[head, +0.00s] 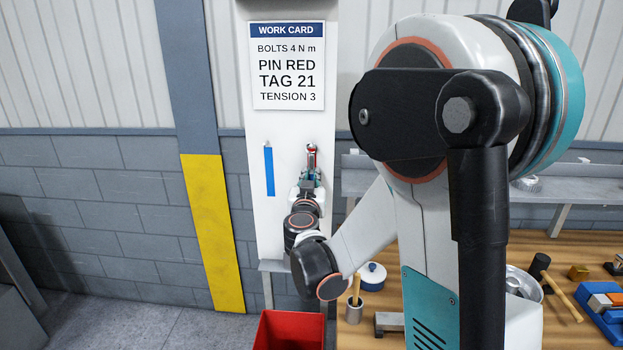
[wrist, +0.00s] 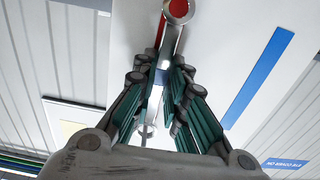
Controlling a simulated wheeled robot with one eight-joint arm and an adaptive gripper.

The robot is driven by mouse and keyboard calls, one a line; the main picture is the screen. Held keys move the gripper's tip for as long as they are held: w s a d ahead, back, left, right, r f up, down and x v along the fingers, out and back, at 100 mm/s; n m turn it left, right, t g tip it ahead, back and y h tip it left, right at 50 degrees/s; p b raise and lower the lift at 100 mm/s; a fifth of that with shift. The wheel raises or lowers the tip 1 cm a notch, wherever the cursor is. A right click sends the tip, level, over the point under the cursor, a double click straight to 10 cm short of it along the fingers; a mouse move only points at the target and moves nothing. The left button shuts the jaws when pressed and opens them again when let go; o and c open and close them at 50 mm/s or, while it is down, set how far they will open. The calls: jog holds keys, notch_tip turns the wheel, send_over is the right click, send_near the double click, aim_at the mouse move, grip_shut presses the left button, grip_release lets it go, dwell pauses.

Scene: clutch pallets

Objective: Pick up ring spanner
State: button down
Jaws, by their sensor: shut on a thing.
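The ring spanner (wrist: 171,42) is a silver-grey bar with a ring at its upper end and a second ring at its lower end in the wrist view. My gripper (wrist: 163,74) is shut on its shaft, with a finger on each side. Red shows inside the upper ring and along the shaft's left edge; I cannot tell whether it is a hook or a marking. In the head view the spanner's top (head: 312,149) shows small above my gripper (head: 311,176), in front of the white panel. I cannot tell whether the spanner touches the panel.
The white panel (head: 287,128) carries a work card (head: 287,65) and a blue strip (head: 268,170). A red bin (head: 290,332) stands below. A wooden bench (head: 385,285) at right holds a lidded pot (head: 372,277), a mallet (head: 560,287) and other items.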

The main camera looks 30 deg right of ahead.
jog(key=shift+r, duration=0.1)
jog(key=shift+r+p, duration=0.3)
jog(key=shift+r, duration=0.3)
jog(key=p+v, duration=0.2)
jog(key=v, duration=1.6)
jog(key=shift+r, duration=0.35)
jog(key=shift+r+p, duration=0.3)
jog(key=shift+r, duration=0.1)
jog(key=shift+s+a, duration=0.1)
jog(key=shift+a, duration=0.05)
jog(key=v, duration=0.6)
jog(key=shift+s+a, duration=0.2)
jog(key=shift+s, duration=0.1)
